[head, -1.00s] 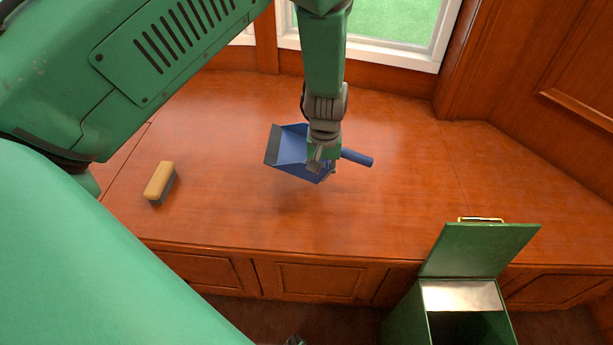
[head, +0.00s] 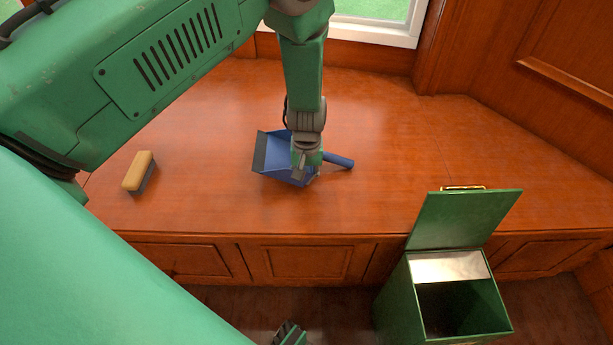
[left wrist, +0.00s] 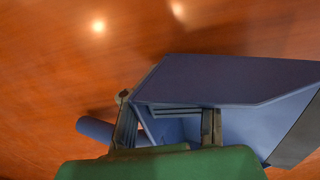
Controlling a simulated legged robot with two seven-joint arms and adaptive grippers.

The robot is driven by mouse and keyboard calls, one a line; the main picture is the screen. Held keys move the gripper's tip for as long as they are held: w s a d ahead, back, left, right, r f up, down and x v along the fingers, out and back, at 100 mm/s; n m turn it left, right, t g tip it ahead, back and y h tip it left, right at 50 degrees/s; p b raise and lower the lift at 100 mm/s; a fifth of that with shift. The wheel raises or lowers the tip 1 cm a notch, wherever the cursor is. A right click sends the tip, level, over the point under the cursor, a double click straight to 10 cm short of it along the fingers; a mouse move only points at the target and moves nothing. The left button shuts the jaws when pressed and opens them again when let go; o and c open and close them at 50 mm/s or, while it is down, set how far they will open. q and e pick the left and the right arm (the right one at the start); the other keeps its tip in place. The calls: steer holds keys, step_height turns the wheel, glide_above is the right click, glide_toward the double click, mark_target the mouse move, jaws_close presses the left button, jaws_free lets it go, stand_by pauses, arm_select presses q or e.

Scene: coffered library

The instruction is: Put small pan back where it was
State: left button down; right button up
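The small pan (head: 274,157) is a blue dustpan with a grey front lip and a round blue handle pointing right. It is at the wooden bench top, in the middle of the head view. My left gripper (head: 304,174) comes down from above at the pan's rear, near the handle. In the left wrist view its two fingers (left wrist: 168,124) sit on either side of the pan's rear part, and the pan (left wrist: 220,80) fills the right side. Whether the pan touches the bench is unclear. A small green and dark part of mine, perhaps my right gripper (head: 290,335), shows at the bottom edge.
A brush with a tan back (head: 139,171) lies on the bench top (head: 200,205) to the left. A green bin (head: 395,305) with its lid raised stands on the floor before the bench, at right. The bench top right of the pan is clear.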

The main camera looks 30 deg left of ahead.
arm_select(q)
steer(key=c, duration=1.5)
jaws_free()
steer(key=shift+a+f, duration=0.2)
steer(key=shift+a, duration=0.2)
steer(key=shift+b, duration=0.35)
step_height(320, 180, up, 14)
steer(key=p, duration=0.4)
steer(key=shift+d, duration=0.15)
